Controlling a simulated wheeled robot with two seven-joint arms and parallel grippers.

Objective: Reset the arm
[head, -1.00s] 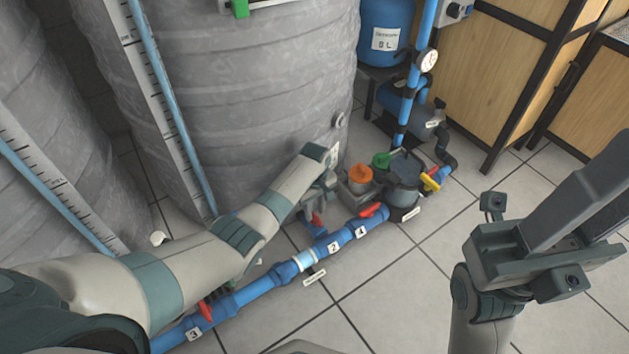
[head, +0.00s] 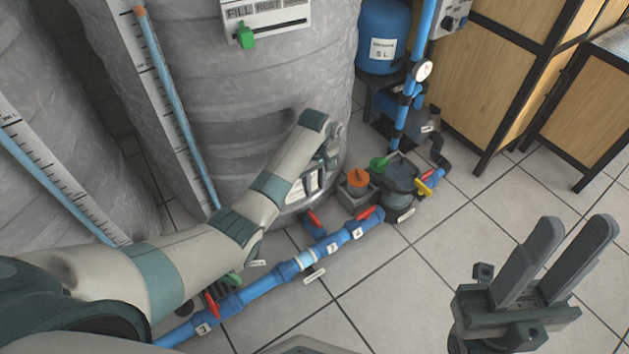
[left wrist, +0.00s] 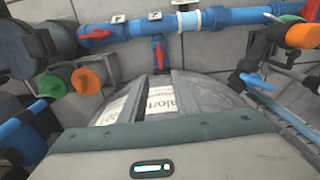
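My left arm reaches in from the left in the head view, bent down at the wrist. Its gripper (head: 306,188) is low beside the large grey tank (head: 240,90), above the floor. In the left wrist view its two dark fingers (left wrist: 162,84) stand a little apart, with a white label showing behind them. A red valve handle (left wrist: 160,52) lies ahead of the fingertips, with no visible contact. My right gripper (head: 573,228) is at the lower right of the head view, fingers pointing up, spread and empty.
A blue pipe (head: 262,291) with red handles runs along the floor. A pump with an orange knob (head: 358,177) stands close to the left gripper. A blue tank (head: 384,35) and wooden cabinets (head: 500,70) are behind. Tiled floor at the right is clear.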

